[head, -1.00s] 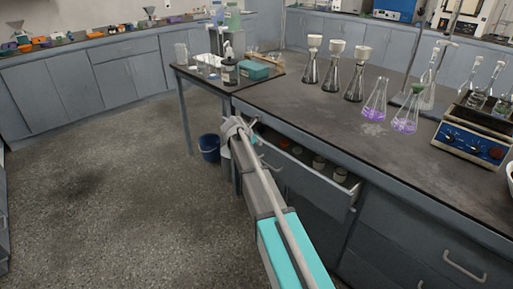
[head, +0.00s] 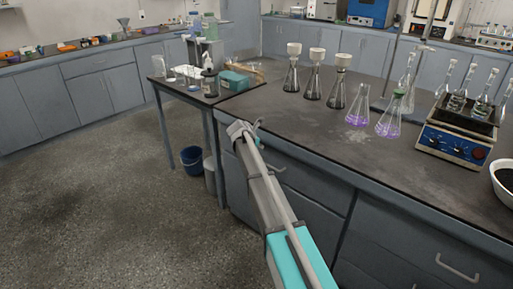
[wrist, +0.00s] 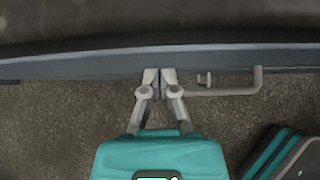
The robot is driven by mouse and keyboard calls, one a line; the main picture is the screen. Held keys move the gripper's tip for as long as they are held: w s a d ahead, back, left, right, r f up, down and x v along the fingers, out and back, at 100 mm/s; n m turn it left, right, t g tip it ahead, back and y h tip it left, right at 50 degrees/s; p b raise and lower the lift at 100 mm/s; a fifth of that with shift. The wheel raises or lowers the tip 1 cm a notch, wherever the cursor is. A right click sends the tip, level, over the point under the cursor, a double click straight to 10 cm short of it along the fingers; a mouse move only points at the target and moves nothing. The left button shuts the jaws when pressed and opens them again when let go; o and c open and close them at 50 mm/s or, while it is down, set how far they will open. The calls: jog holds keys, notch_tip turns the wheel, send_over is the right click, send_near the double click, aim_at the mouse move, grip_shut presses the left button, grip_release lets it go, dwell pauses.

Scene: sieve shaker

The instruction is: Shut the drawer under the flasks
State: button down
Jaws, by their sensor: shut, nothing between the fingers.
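The grey drawer (head: 318,192) under the counter with the flasks looks flush with the cabinet front in the head view, and its inside does not show. Its front is a grey band in the wrist view (wrist: 80,65), with its bar handle (wrist: 225,92) to the right of my gripper. My gripper (wrist: 158,75) is shut and empty, with its fingertips at the drawer front; contact is likely but not certain. In the head view my arm mostly hides the gripper. Above on the counter stand flasks with white tops (head: 315,75) and flasks with purple liquid (head: 357,105).
A blue-fronted hot plate (head: 455,143) with flasks and a dark-filled bowl (head: 505,182) stand at the counter's right. A side table (head: 215,102) with bottles and a teal box adjoins at left. A blue bucket (head: 191,158) stands beneath it. Floor at left is clear.

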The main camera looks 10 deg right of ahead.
jog(key=shift+w+d+r, duration=0.1)
jog(key=shift+w+d, duration=0.1)
jog(key=shift+w, duration=0.15)
jog(key=shift+a, duration=0.1)
jog(key=s+a+r+p, duration=0.7)
jog(key=a, duration=0.2)
jog(key=shift+s, duration=0.25)
dwell(0.3)
jog(key=shift+d+f, duration=0.1)
dwell(0.3)
